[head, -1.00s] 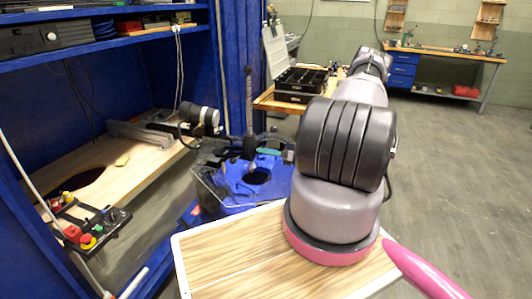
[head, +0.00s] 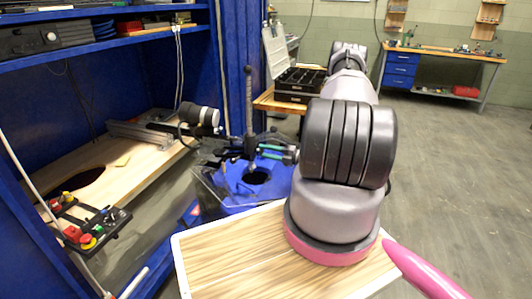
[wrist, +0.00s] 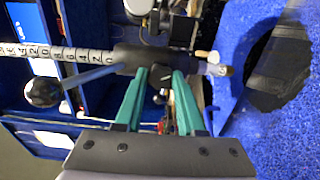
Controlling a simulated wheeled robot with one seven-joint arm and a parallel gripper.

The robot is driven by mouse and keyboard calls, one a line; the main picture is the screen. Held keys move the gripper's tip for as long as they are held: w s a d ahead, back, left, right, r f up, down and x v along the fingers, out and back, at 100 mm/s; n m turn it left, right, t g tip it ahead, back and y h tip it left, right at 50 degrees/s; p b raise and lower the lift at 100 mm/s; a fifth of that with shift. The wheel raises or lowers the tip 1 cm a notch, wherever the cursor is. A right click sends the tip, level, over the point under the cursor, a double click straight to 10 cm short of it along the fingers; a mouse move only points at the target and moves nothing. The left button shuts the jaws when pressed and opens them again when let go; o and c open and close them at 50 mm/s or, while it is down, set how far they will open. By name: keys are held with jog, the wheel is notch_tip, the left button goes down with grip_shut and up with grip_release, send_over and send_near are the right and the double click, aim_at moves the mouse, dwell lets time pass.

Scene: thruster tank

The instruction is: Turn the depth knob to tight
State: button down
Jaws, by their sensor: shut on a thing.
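In the wrist view the two green fingers of my gripper (wrist: 161,76) reach up to a dark collar (wrist: 133,56) on a scaled rod (wrist: 45,51). Between the fingertips is a small dark knob (wrist: 160,97), apparently the depth knob; the fingers are shut on it and partly hide it. A black ball (wrist: 42,92) sits on a thin lever left of the collar. In the head view my gripper (head: 262,152) comes from the right to the lower part of the upright rod (head: 249,110), above the blue tank top. The knob is too small to make out there.
The blue surface has a dark round hole (head: 257,176) below the rod. A blue shelf unit with a wooden board (head: 130,160) and control box (head: 92,228) stands left. A black parts case (head: 300,82) is behind. The floor at right is clear.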

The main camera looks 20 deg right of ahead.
jog(key=m, duration=0.5)
jog(key=shift+m, duration=0.3)
dwell(0.4)
jog(key=c, duration=0.5)
grip_release()
jog(key=v, duration=1.1)
